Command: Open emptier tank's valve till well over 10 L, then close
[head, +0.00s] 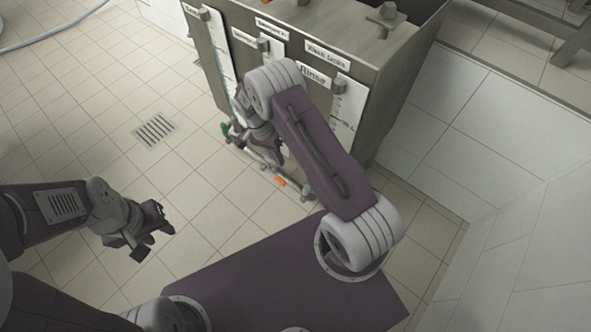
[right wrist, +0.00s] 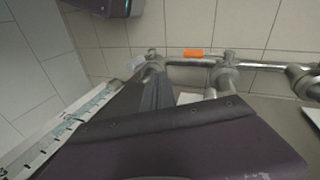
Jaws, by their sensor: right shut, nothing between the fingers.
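The grey tank cabinet (head: 385,75) stands at the top of the head view, with white level scales and labels on its front, including "Wash tanks" and "Rinse". A pipe run (head: 262,163) with valve fittings is low in front of it. A green part (head: 224,128) shows at its left end and an orange band (head: 280,181) further right. My right gripper (head: 244,137) is shut and empty by the pipes, partly hidden by its own arm. In the right wrist view the pipe (right wrist: 190,62) crosses beyond my gripper. My left gripper (head: 146,233) is open and empty over the floor.
A floor drain (head: 155,129) lies left of the cabinet. A white-tiled wall block (head: 450,130) bounds the right side. A hose (head: 55,35) lies at the top left.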

